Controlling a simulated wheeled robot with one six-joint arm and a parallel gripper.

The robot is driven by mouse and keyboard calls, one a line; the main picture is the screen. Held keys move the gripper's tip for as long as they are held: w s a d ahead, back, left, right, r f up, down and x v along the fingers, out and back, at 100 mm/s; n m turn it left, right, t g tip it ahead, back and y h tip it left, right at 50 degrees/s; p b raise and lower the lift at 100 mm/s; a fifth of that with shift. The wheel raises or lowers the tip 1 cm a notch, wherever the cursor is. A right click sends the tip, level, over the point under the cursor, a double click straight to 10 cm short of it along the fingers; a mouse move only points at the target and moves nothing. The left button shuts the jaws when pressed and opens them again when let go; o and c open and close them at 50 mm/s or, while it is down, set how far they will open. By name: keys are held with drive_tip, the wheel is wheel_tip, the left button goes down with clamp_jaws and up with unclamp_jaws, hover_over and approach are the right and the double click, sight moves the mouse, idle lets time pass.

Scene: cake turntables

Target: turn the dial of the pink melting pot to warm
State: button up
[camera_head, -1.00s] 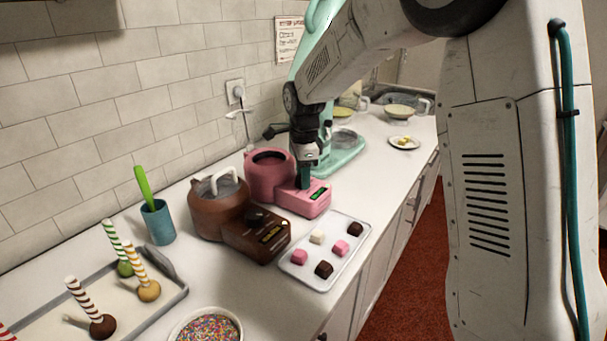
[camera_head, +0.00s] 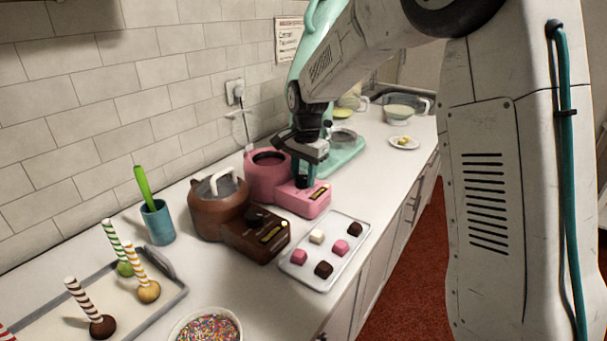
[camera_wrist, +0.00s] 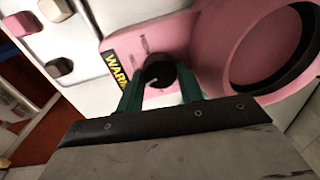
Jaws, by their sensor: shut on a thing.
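The pink melting pot (camera_head: 262,186) stands on the counter, with its round open well at the back and a control block in front. In the wrist view the pot's rim (camera_wrist: 235,50) is at the right. A dark round dial (camera_wrist: 160,71) sits on top of the control block, between my fingers. A display beside it reads "WARM" (camera_wrist: 117,70) in yellow. My gripper (camera_wrist: 160,88) is shut on the dial from above. In the head view my gripper (camera_head: 303,180) stands over the block and hides part of the dial.
A brown melting pot (camera_head: 221,206) stands close at the left. A white tray of chocolates (camera_head: 335,263) lies in front. A mint green mixer (camera_head: 345,160) stands behind my gripper. A teal cup with a green spatula (camera_head: 157,222) is further left.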

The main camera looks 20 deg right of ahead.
drive_tip(key=shift+n, duration=0.6)
drive_tip(key=o, duration=1)
